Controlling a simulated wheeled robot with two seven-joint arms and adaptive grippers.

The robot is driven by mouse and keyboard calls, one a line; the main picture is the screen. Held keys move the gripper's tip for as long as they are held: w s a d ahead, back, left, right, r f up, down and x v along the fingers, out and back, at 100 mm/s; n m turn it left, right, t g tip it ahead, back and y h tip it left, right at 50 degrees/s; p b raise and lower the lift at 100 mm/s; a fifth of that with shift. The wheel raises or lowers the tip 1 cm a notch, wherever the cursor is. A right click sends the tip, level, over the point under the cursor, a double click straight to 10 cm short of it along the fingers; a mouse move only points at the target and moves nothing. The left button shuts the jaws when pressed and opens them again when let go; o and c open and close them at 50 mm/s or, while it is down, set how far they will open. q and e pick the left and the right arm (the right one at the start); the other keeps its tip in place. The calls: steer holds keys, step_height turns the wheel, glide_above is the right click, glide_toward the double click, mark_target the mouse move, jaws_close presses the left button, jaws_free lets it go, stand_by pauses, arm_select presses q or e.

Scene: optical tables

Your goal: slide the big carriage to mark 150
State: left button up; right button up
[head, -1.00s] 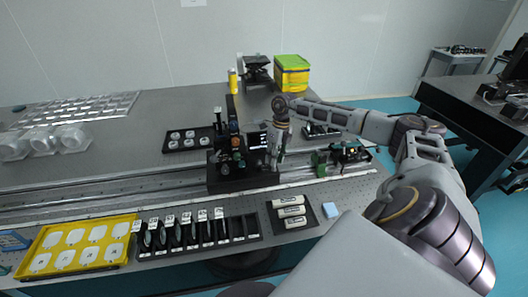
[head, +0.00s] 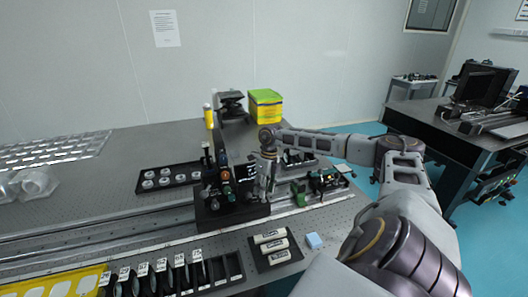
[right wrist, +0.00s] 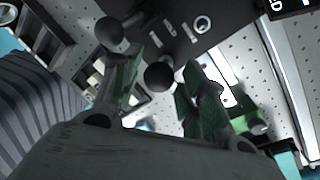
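The big carriage (head: 232,212) is a black block with upright optics posts on the long rail (head: 120,229), near the rail's middle. My right gripper (head: 265,194) points down at the carriage's right end. In the right wrist view, its two dark green fingers (right wrist: 162,80) stand apart. A round black knob (right wrist: 159,76) lies between them in the picture; I cannot tell whether they touch it. A second round knob (right wrist: 109,30) is beside the left finger. Mark 150 is not readable. My left gripper is out of view.
A smaller green carriage (head: 299,190) is on the rail to the right. A disc tray (head: 143,186) stands behind the rail.

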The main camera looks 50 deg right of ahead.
stand_by(0.4)
steer(key=shift+d+r, duration=0.35)
steer(key=shift+r, duration=1.6)
steer(key=shift+d+r, duration=0.4)
steer(key=shift+r, duration=1.55)
steer(key=shift+d+r, duration=0.35)
steer(key=shift+r, duration=1.6)
